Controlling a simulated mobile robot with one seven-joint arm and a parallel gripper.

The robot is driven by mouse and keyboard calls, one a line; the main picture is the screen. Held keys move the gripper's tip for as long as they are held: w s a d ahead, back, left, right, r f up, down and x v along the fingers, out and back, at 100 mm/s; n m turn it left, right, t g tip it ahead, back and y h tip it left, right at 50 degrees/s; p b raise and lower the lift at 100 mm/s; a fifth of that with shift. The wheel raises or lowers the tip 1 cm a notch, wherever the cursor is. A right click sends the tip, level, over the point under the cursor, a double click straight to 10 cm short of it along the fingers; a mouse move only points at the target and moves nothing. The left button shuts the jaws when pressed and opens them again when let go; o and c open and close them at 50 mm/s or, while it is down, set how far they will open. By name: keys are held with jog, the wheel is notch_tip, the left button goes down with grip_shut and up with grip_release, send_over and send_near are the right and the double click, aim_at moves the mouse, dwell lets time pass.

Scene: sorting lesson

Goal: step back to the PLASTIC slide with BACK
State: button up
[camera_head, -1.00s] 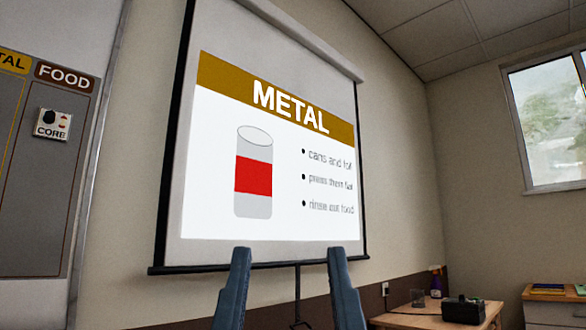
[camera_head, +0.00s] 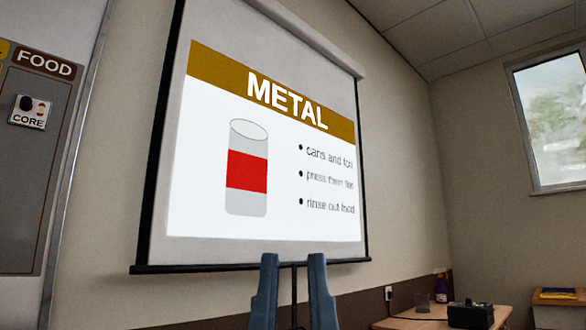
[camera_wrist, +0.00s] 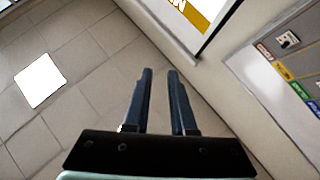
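A corner of the gold band shows at the top of the wrist view (camera_wrist: 205,12). No PLASTIC slide and no legible BACK label is in view. A dark box (camera_head: 470,316) with small green spots sits on the table at lower right; its markings are too small to read. My gripper (camera_head: 293,256) is empty, its fingers apart, below the screen; it also shows in the wrist view (camera_wrist: 160,72).
A grey board with a FOOD label (camera_head: 44,63) and a CORE card (camera_head: 30,111) stands left. Tiled floor (camera_wrist: 90,95) is open around a white square (camera_wrist: 40,81).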

grip_shut()
dwell(1.3)
